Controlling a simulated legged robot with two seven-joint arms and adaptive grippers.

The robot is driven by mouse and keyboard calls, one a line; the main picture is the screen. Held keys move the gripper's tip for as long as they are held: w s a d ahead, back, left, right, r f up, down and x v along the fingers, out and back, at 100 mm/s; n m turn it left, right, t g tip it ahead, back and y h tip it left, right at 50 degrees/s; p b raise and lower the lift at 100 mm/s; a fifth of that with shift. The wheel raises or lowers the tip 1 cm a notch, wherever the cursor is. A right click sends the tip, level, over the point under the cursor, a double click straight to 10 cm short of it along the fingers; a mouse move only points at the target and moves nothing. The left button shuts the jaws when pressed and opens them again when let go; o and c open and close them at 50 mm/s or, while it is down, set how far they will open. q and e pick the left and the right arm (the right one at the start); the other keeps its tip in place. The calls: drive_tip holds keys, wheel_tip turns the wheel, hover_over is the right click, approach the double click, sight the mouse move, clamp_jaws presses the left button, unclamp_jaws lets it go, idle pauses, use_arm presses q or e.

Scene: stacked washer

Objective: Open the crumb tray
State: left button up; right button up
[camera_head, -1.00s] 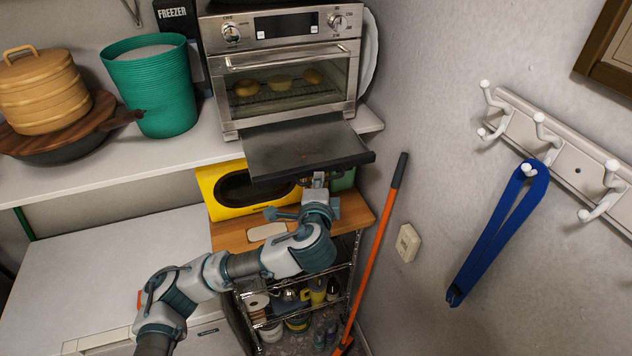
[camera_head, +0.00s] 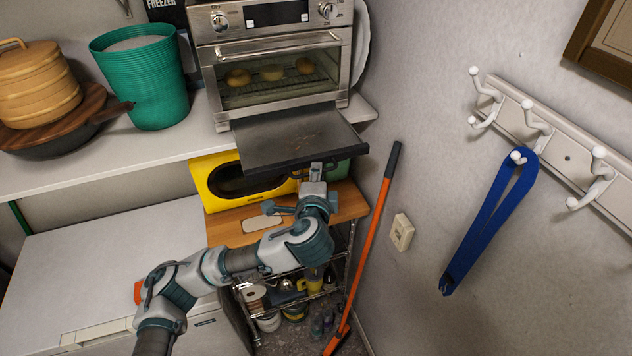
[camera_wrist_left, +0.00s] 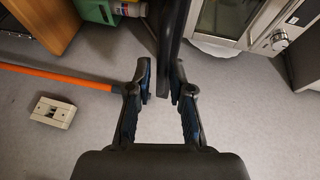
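The crumb tray (camera_head: 296,138) is a flat dark sheet sticking far out from under the toaster oven (camera_head: 275,75), with crumbs on top. My left gripper (camera_head: 316,168) is at the tray's front edge, right of its middle. In the left wrist view the tray shows edge-on as a dark bar (camera_wrist_left: 171,40). Its end lies between the two fingers of my left gripper (camera_wrist_left: 163,83). The fingers stand apart, with a gap on the left side of the bar. The right finger is close to the bar; I cannot tell whether it touches. My right gripper is out of view.
A yellow appliance (camera_head: 215,190) stands on a wooden-topped cart (camera_head: 230,226) below the tray. An orange-handled pole (camera_head: 372,240) leans by the wall on the right. A green bin (camera_head: 145,75) stands on the shelf (camera_head: 100,165) to the left.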

use_arm(q)
drive_tip(key=v, duration=1.1)
drive_tip(key=shift+s, duration=0.25)
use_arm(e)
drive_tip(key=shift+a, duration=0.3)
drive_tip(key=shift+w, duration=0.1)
